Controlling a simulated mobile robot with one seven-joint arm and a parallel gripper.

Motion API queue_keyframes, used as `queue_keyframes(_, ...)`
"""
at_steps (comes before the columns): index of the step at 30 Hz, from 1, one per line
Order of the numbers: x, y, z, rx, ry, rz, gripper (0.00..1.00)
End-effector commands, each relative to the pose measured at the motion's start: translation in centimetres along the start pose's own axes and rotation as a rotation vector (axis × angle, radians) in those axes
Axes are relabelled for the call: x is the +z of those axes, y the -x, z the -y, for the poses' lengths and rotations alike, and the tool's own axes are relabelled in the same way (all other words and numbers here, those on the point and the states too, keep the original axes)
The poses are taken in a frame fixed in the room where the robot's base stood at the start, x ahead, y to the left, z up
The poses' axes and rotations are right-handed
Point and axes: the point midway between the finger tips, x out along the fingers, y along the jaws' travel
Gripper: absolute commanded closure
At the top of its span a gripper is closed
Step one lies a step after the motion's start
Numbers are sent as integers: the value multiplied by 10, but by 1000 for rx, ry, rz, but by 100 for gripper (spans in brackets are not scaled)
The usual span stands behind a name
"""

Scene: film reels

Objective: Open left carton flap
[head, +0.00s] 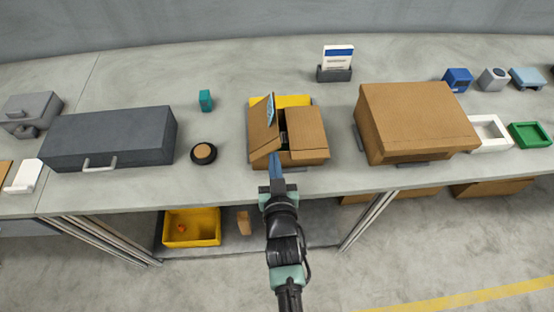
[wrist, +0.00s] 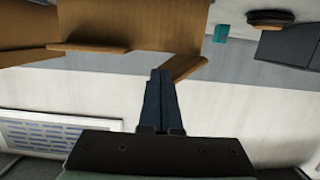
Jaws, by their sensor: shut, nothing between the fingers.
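The brown carton (head: 316,157) stands near the table's front edge in the head view. Its left flap (head: 262,132) is tilted up, with a dark gap between it and the right flap (head: 306,128), which lies nearly flat. My gripper (head: 274,157) is at the carton's front, its blue fingers shut together and empty, tips close to the left flap's front end. In the wrist view, the shut fingers (wrist: 159,75) point at brown cardboard edges (wrist: 186,68). I cannot tell whether they touch the cardboard.
A larger brown box (head: 415,120) stands to the right. A round black puck (head: 203,153) and a grey case (head: 110,138) are on the left. A yellow item (head: 294,101) shows behind the carton. A yellow bin (head: 192,228) sits below the table.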

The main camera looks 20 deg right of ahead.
Motion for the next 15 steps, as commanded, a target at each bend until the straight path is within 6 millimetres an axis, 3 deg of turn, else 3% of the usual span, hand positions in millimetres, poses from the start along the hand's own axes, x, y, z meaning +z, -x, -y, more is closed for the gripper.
queue_keyframes(15, -5, 0, 9, 1, 1, -2, 100)
